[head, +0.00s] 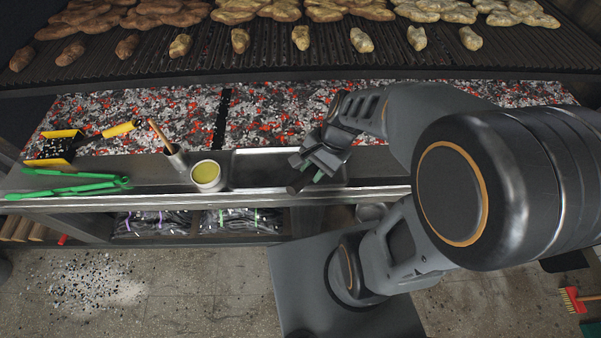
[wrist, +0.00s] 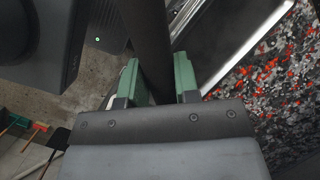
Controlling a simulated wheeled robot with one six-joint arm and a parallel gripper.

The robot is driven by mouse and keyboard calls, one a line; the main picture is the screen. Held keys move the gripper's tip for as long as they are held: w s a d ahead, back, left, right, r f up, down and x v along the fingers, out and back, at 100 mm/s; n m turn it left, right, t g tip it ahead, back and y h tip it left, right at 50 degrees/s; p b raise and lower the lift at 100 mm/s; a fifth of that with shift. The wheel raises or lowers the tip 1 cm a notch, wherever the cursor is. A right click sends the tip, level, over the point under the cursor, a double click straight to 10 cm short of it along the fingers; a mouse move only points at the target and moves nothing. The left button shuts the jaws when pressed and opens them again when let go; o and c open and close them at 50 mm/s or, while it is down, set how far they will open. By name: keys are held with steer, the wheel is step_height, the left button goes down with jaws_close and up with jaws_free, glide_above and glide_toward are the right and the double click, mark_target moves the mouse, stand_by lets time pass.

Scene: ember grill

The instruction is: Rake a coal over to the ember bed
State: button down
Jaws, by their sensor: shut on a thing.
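My gripper (head: 318,162) is over the steel front ledge, right of the middle in the head view. In the wrist view its green-padded fingers (wrist: 158,82) are shut on a dark rod (wrist: 146,35). The rod looks like a tool handle; a short dark end (head: 295,188) shows below the gripper in the head view. I cannot see a rake head. The ember bed (head: 280,118) of grey ash and red embers lies behind the ledge; it also shows in the wrist view (wrist: 285,85). I cannot pick out a single separate coal. My arm hides the bed's right part.
On the ledge (head: 250,198) stand a pot of yellow liquid (head: 206,175), a metal cup (head: 176,158) with a wooden handle, green tongs (head: 75,186) and a yellow-handled black scoop (head: 57,149). A dark divider (head: 221,118) crosses the bed. The grill grate (head: 205,57) bears food above it.

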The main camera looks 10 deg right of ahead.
steer(key=w+d+b, duration=0.2)
steer(key=w+d, duration=0.1)
steer(key=d, duration=1.5)
steer(key=shift+s+a+r+p, duration=0.1)
steer(key=shift+a+r+p, duration=0.4)
steer(key=shift+a, duration=0.3)
steer(key=shift+s+a+r+p, duration=0.1)
steer(key=shift+a+r+p, duration=0.4)
steer(key=shift+a, duration=0.35)
steer(key=shift+s+a+r+p, duration=0.1)
steer(key=shift+a+r+p, duration=0.4)
steer(key=shift+a, duration=0.3)
steer(key=s+a+r+b, duration=0.2)
steer(key=s+a+r, duration=0.1)
steer(key=s+a, duration=0.6)
steer(key=shift+s+a, duration=0.25)
steer(key=shift+a, duration=1.1)
